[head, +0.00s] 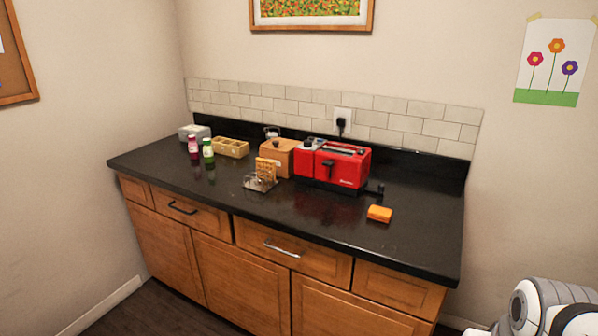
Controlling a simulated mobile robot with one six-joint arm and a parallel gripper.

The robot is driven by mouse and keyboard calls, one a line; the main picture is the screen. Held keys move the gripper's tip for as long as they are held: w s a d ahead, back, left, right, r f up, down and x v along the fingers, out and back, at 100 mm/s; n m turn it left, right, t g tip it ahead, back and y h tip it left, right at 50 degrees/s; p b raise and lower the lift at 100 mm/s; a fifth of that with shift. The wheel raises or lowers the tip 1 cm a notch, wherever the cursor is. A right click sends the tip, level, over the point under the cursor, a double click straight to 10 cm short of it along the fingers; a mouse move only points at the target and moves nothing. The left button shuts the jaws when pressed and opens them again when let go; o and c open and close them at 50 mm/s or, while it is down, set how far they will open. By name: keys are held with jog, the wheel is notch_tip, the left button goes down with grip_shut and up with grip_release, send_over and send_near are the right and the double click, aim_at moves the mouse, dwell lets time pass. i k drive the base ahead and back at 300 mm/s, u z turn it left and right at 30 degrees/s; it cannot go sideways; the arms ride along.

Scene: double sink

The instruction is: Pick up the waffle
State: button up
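The waffle (265,168) looks like a golden-brown piece with a grid pattern. It stands upright in a small clear or metal holder (260,184) near the middle of the black counter (310,225). The holder hides its lower part. Part of my white and grey arm shows at the bottom right corner, away from the counter. My gripper is not in view.
A red toaster (343,166) stands right of the waffle, with a tan box (277,156) behind it. An orange block (380,213) lies near the right front. Two bottles, red (194,148) and green (208,153), and a yellow tray (231,148) are left.

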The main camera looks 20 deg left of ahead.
aim_at(267, 166)
jog(key=u, duration=1.1)
